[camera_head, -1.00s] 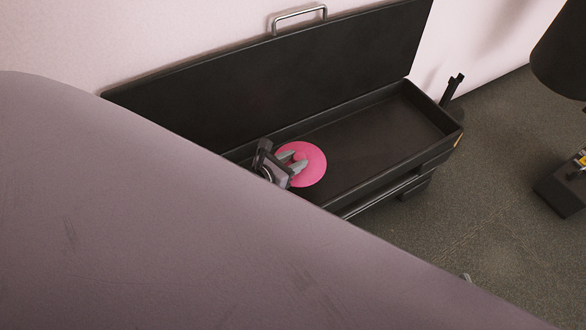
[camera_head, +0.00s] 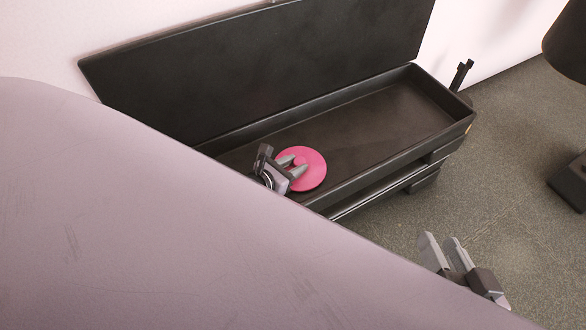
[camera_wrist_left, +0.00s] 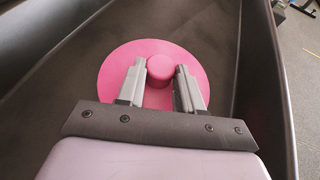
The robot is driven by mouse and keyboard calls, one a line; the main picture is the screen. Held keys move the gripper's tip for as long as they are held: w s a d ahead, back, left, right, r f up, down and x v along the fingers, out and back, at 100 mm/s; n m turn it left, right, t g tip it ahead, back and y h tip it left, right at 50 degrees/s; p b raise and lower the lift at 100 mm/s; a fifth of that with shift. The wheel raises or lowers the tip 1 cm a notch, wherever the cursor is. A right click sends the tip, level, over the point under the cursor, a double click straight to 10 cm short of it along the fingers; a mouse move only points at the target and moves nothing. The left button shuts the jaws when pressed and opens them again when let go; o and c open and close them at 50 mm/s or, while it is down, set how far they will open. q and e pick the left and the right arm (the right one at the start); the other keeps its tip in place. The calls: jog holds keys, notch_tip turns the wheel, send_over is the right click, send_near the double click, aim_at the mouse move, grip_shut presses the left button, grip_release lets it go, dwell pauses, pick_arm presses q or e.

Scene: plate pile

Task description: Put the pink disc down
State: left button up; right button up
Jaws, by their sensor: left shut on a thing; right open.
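The pink disc (camera_head: 316,178) is a flat round plate with a raised round knob (camera_wrist_left: 161,70) in the middle. It lies level inside the open black box (camera_head: 330,187), towards its near left part. My left gripper (camera_head: 299,166) is shut on the knob, one finger on each side, as the left wrist view shows. I cannot tell whether the disc touches the box floor. My right gripper (camera_head: 438,240) is open and empty, low at the right over the carpet, outside the box.
The box's lid (camera_head: 270,75) stands raised along the pink wall. The box floor to the right of the disc is bare. A dark lamp-like thing (camera_head: 570,50) stands at the far right. A large mauve surface fills the lower left and hides the box's near left end.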

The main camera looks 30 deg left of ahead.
pick_arm(q)
jog(key=shift+f, duration=0.15)
jog(key=o, duration=0.7)
jog(key=shift+f, duration=0.1)
jog(key=o, duration=0.4)
pick_arm(e)
jog(key=shift+d, duration=0.15)
pick_arm(q)
jog(key=shift+r, duration=0.2)
pick_arm(e)
jog(key=shift+s+r, duration=0.1)
jog(key=shift+r, duration=0.05)
pick_arm(q)
jog(key=shift+r, duration=0.25)
jog(key=p+v, duration=0.2)
jog(key=v, duration=0.8)
jog(key=shift+s+f, duration=0.15)
jog(key=shift+s, duration=0.2)
jog(key=shift+s+a+r, duration=0.15)
jog(key=shift+s+r, duration=0.15)
jog(key=shift+s, duration=0.3)
pick_arm(e)
jog(key=shift+d+h, duration=0.4)
jog(key=shift+d, duration=0.05)
